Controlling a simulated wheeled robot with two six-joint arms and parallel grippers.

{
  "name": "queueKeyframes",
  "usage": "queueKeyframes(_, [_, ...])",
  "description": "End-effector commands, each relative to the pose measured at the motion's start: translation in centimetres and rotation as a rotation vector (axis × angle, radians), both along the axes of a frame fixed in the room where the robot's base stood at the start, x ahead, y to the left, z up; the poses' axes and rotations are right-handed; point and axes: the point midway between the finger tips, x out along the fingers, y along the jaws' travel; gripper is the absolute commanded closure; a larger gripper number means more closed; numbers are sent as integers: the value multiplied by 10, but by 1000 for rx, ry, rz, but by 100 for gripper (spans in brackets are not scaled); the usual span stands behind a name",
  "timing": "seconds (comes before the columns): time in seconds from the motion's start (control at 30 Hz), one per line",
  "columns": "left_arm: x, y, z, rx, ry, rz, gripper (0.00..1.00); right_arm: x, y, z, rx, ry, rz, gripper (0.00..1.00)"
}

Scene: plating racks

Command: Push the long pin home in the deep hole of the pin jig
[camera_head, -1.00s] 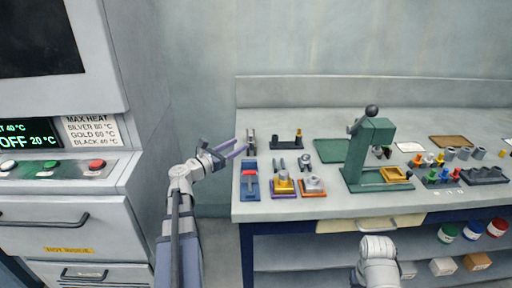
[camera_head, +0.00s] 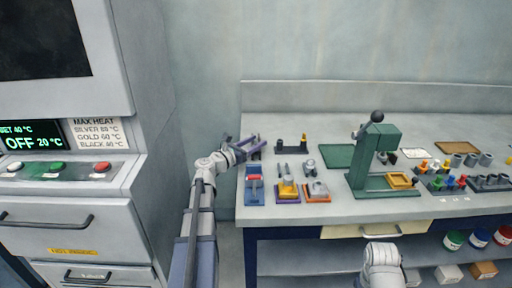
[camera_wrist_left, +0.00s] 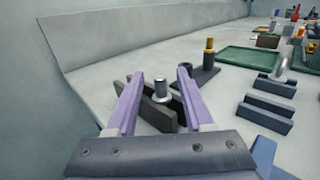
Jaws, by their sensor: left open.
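My left gripper (camera_head: 251,143) is open at the left end of the bench. In the left wrist view its purple fingers (camera_wrist_left: 161,78) stand on either side of a silver headed pin (camera_wrist_left: 161,90), with no clear contact. This pin stands upright between two dark plates (camera_wrist_left: 138,103); its lower end is hidden. Beyond it is a dark base (camera_wrist_left: 203,76) with an upright gold-topped pin (camera_wrist_left: 209,52), partly behind the right finger. In the head view that base (camera_head: 290,149) and gold pin (camera_head: 304,139) are right of the gripper. I cannot tell which is the pin jig. My right gripper is not in view.
A green mat (camera_head: 337,156) and green press (camera_head: 378,150) stand further right. An oven-like cabinet (camera_head: 85,190) is on the left.

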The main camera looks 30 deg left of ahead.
Motion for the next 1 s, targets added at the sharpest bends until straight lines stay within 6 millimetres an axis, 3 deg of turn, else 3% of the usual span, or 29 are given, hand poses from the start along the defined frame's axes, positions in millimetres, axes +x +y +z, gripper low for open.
queueKeyframes(0.27, [5,-2,0,0,0,0,50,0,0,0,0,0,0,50])
queueKeyframes(0.7, [4,-1,0,0,0,0,100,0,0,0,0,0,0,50])
queueKeyframes(1.0, [4,-1,0,0,0,0,100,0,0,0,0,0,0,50])
